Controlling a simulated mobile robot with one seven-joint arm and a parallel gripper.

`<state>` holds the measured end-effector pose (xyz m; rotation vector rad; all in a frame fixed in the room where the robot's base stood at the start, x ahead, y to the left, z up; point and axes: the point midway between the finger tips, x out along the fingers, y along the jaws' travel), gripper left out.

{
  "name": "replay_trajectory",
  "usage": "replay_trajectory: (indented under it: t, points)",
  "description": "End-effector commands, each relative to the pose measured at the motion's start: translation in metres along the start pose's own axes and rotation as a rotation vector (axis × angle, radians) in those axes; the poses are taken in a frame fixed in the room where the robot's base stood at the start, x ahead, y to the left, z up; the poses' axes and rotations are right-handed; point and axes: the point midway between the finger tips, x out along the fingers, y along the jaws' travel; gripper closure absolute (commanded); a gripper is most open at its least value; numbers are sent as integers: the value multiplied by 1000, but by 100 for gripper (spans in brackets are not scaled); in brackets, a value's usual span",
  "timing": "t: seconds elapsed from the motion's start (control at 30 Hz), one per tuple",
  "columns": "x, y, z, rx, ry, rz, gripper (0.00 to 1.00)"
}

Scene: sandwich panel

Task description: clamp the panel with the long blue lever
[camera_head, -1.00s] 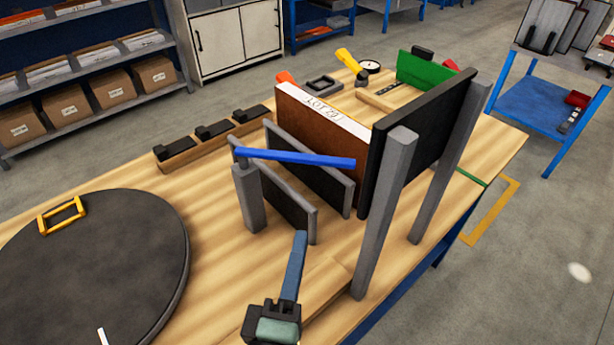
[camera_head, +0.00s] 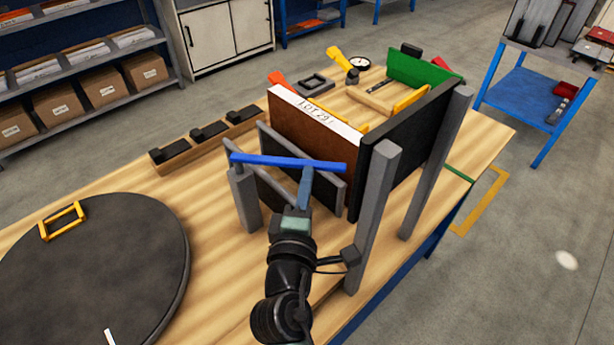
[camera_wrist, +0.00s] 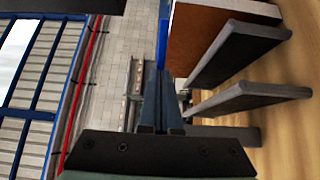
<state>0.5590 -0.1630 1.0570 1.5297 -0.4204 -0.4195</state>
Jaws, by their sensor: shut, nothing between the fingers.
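The long blue lever (camera_head: 275,160) lies roughly level on top of a grey post (camera_head: 244,200), its free end pointing right. The brown panel with a white, lettered top edge (camera_head: 318,110) stands upright between thin grey plates (camera_head: 328,185) and a tall black plate (camera_head: 400,150). My gripper (camera_head: 307,172) is shut and empty, with its fingertips at the near side of the lever, toward the free end. In the wrist view the closed fingers (camera_wrist: 161,100) overlap the lever (camera_wrist: 164,30). I cannot tell whether they touch it. The brown panel (camera_wrist: 195,35) shows to their right.
Two grey uprights (camera_head: 374,215) stand close to the right of my arm. A dark round disc with a yellow handle (camera_head: 100,265) lies at left. Black blocks on a wooden strip (camera_head: 208,138) sit behind. The bench between disc and post is clear.

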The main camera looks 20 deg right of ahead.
Motion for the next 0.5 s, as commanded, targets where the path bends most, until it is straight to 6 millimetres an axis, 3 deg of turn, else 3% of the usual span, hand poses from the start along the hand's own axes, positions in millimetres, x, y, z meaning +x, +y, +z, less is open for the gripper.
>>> replay_trajectory:
  t: [0.37,0.5]
  points:
    - [2,0,1,0,-1,-1,100]
    - [15,1,4,0,-3,0,100]
